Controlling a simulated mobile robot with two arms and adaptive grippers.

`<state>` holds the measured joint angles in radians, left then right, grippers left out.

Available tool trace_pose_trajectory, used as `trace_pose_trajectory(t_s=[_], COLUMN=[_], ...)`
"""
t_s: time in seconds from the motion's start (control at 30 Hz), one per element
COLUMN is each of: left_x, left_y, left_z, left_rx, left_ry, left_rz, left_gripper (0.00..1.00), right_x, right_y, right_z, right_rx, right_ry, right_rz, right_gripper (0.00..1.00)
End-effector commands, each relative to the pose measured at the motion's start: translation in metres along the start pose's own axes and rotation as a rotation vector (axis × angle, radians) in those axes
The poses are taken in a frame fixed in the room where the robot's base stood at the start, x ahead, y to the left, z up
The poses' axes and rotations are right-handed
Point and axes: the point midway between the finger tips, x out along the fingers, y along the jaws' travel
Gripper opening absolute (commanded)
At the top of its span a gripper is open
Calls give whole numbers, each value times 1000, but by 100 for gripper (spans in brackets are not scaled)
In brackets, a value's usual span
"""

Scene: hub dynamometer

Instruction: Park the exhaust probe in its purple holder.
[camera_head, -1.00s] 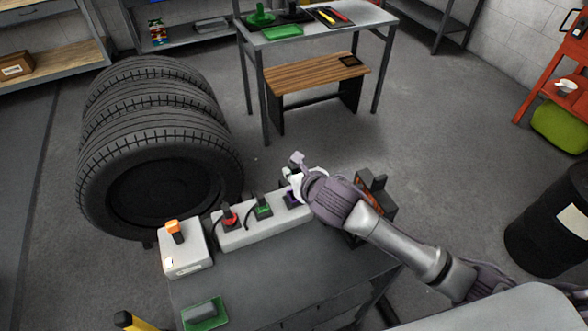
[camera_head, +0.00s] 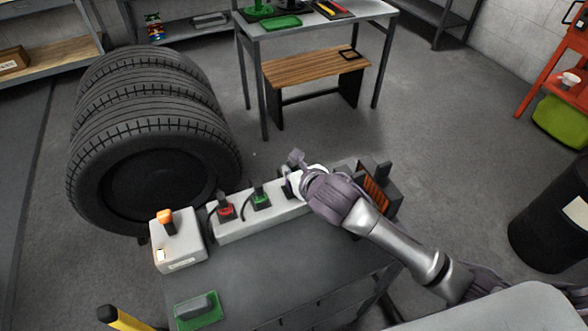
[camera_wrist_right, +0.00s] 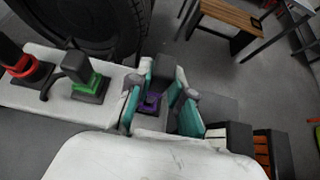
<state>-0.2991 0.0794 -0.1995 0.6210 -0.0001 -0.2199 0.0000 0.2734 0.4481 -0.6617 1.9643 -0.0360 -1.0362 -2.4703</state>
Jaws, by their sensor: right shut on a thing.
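The exhaust probe, a dark block-shaped grip (camera_wrist_right: 166,72), sits between the teal finger pads of my right gripper (camera_wrist_right: 158,88) in the wrist view. The gripper is shut on it. The purple holder (camera_wrist_right: 150,104) shows just below the probe, between the fingers. The probe looks upright at the holder, but its lower end is hidden, so I cannot tell how deep it sits. In the head view my right gripper (camera_head: 294,172) is over the right part of the white strip and hides most of the purple holder. My left gripper is not in view.
The white strip (camera_head: 235,230) also carries a red holder (camera_head: 225,210) and a green holder (camera_head: 260,200) with dark plugs. A white box with an orange switch (camera_head: 166,218) stands left. A dark unit with orange slats (camera_head: 374,192) stands right. Stacked tyres (camera_head: 150,150) rise behind.

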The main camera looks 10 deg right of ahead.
Motion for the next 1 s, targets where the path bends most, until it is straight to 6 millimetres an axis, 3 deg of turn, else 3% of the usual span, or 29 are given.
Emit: trace_pose_trajectory(t_s=[1.0], left_x=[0], left_y=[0], left_z=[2], left_rx=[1], left_ry=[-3], left_rz=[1], left_gripper=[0], right_x=[7], right_y=[0], right_z=[-11], right_rx=[-1], right_ry=[-1], right_rz=[0], right_gripper=[0])
